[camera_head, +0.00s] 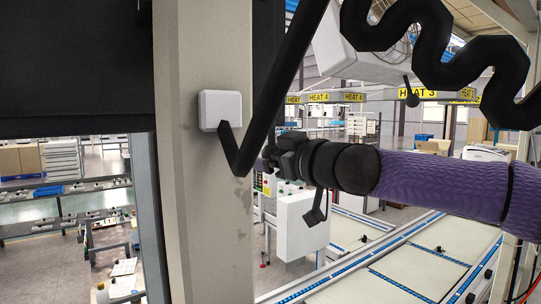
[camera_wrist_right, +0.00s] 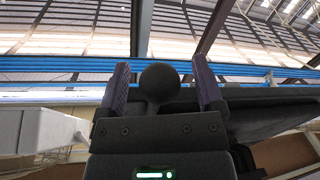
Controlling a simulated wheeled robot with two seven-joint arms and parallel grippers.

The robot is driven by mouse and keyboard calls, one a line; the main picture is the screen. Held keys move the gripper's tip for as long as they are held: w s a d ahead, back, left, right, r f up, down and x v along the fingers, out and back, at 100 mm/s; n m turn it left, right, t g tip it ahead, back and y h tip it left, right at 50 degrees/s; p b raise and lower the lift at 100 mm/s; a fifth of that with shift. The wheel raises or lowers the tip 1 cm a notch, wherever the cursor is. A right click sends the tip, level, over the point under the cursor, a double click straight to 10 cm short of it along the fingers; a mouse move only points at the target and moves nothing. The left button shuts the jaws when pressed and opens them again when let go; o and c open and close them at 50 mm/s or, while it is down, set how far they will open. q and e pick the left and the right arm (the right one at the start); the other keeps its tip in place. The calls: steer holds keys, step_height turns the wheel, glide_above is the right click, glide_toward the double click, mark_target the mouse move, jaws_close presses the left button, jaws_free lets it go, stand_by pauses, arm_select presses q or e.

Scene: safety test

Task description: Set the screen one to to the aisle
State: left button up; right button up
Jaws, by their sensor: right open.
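My right arm enters the head view from the right, and its gripper (camera_head: 269,153) is near the middle, just right of a beige column. In the right wrist view my right gripper (camera_wrist_right: 160,88) is open, with a dark round knob (camera_wrist_right: 160,80) between its two purple fingers. I cannot tell whether they touch it. A pale box-shaped unit (camera_head: 302,225) shows below my gripper, with a dark handle in front. Another pale unit (camera_head: 345,50) hangs higher up, with a ball-ended handle (camera_head: 412,98) below it. I cannot tell which is screen one; no display face shows. My left gripper is out of view.
The beige column (camera_head: 205,240) stands close, with a white box (camera_head: 220,108) and a black bent rod (camera_head: 236,160) at it. A dark panel (camera_head: 75,65) fills the upper left. Blue-edged conveyor lanes (camera_head: 400,275) run at the lower right. Shelves stand behind.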

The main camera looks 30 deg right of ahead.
steer(key=shift+s, duration=0.1)
jaws_close()
stand_by(0.4)
